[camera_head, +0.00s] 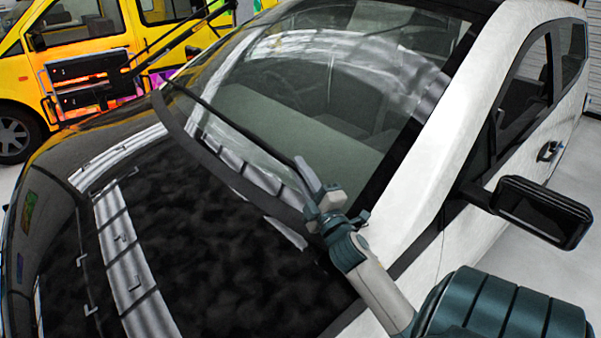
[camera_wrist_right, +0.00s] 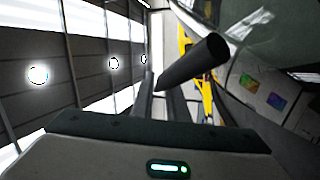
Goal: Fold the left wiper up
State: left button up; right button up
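A thin dark wiper (camera_head: 235,125) runs along the base of the car's windshield, from the upper left down to my right gripper. My right gripper (camera_head: 318,180) is at the lower right end of this wiper, over the corner of the windshield. In the right wrist view a dark rod-like piece (camera_wrist_right: 195,62) shows close at the fingertips of the right gripper (camera_wrist_right: 160,85). I cannot tell whether the fingers are shut on it. The wiper seems to lie low along the glass. My left gripper is not in view.
The car has a dark hood (camera_head: 230,265), a large windshield (camera_head: 330,110) and a white pillar (camera_head: 450,120). A black side mirror (camera_head: 540,210) sticks out at the right. A yellow van (camera_head: 85,45) and a dark framework with rods (camera_head: 95,80) are at the upper left.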

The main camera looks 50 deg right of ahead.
dwell(0.4)
